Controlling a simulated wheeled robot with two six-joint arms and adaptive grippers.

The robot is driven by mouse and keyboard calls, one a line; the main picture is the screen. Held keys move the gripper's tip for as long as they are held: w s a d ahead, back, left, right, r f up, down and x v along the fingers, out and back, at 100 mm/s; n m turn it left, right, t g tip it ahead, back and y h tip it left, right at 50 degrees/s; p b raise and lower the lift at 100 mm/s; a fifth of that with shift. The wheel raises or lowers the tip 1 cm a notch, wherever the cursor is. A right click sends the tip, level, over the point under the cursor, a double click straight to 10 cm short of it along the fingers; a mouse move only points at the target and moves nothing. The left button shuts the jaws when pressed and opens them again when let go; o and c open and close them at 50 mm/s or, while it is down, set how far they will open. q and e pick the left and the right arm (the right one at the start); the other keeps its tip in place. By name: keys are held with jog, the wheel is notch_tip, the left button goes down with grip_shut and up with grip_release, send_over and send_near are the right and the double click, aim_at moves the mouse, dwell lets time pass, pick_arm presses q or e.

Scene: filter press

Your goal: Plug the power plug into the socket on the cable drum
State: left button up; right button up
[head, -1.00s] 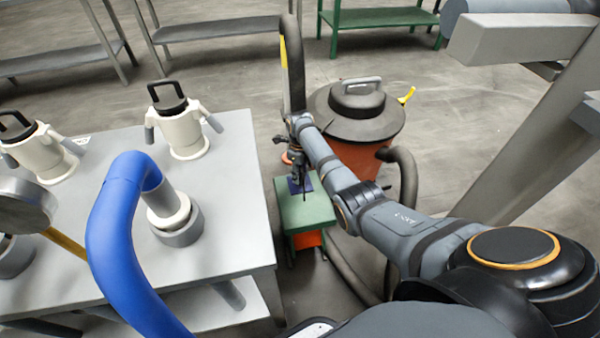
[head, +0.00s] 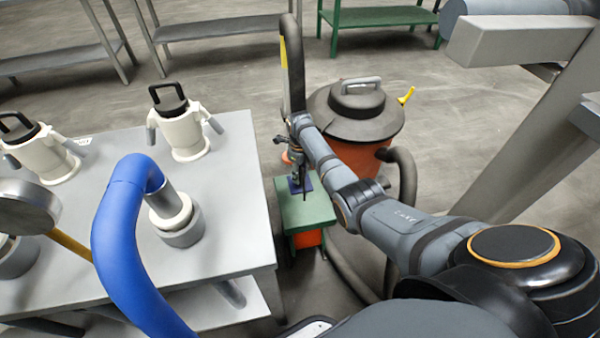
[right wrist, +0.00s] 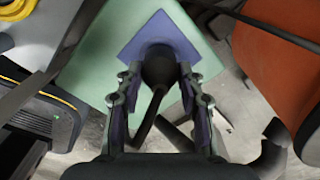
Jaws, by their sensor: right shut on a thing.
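My right gripper (head: 298,178) is low over a small green stool (head: 318,216), above a dark blue square pad on its top. In the right wrist view its two fingers (right wrist: 159,76) are closed in on either side of a black rounded plug (right wrist: 158,66). A black cable (right wrist: 147,122) runs from the plug back between the fingers. The plug is over the blue pad (right wrist: 184,38); I cannot tell whether it touches it. I cannot make out the cable drum or its socket in either view. My left gripper is not in view.
An orange vacuum with a dark lid (head: 355,110) stands close behind the stool, its grey hose (head: 408,185) looping to the right. A grey table (head: 245,165) with white fittings and a blue hose (head: 118,240) is to the left. A grey post (head: 530,150) is at the right.

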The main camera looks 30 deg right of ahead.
jog(key=shift+f+b, duration=0.3)
jog(key=shift+f, duration=0.2)
jog(key=o, duration=1.2)
jog(key=shift+c, duration=0.2)
notch_tip(320, 180, up, 12)
